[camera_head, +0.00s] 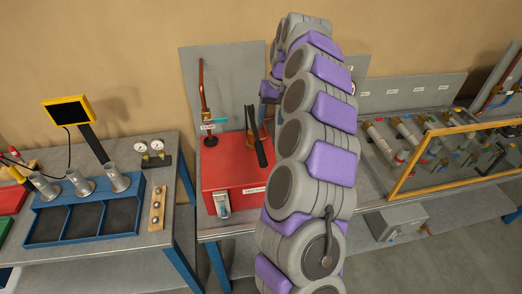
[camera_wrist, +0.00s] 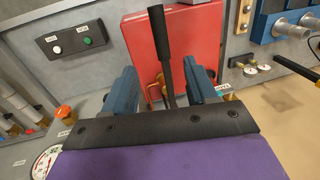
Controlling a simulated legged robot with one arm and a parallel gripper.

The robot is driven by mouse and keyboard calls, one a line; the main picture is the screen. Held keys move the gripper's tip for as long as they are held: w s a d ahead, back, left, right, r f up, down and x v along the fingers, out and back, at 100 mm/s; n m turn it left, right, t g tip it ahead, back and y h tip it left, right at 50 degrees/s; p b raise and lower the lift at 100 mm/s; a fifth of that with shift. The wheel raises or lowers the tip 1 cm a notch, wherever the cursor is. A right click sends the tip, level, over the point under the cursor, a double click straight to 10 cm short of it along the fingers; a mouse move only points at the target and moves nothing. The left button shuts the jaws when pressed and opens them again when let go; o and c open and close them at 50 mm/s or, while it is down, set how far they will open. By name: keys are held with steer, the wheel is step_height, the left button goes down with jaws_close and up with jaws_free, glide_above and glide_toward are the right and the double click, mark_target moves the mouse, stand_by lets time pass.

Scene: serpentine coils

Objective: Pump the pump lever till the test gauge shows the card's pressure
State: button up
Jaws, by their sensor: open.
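The red pump box (camera_head: 232,172) stands on the middle bench, with its black lever (camera_head: 257,140) rising from the top. In the wrist view the lever (camera_wrist: 163,45) stands in front of a red panel (camera_wrist: 199,40). My gripper (camera_wrist: 162,88) is open, with one blue finger on each side of the lever's lower part. I see no clear contact with it. In the head view my arm hides the gripper. A round white dial (camera_wrist: 46,162) is cut off at the wrist view's lower left; its reading is not legible. I cannot identify the card.
A left bench holds a blue tray (camera_head: 45,231), metal cups and two small gauges (camera_head: 150,152). A copper pipe (camera_head: 202,85) rises behind the pump. A yellow-framed panel (camera_head: 400,183) stands right of my arm. A button box (camera_wrist: 72,38) is at the wrist view's upper left.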

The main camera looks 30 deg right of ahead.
mark_target(262, 151)
steer(key=a+f, duration=0.1)
steer(key=f, duration=0.8)
steer(key=a+f, duration=0.1)
steer(key=f, duration=0.4)
steer(key=shift+w+a+f+p, duration=0.2)
steer(key=shift+w+a+p, duration=0.1)
steer(key=shift+w+p, duration=0.1)
steer(key=shift+c, duration=0.2)
jaws_close()
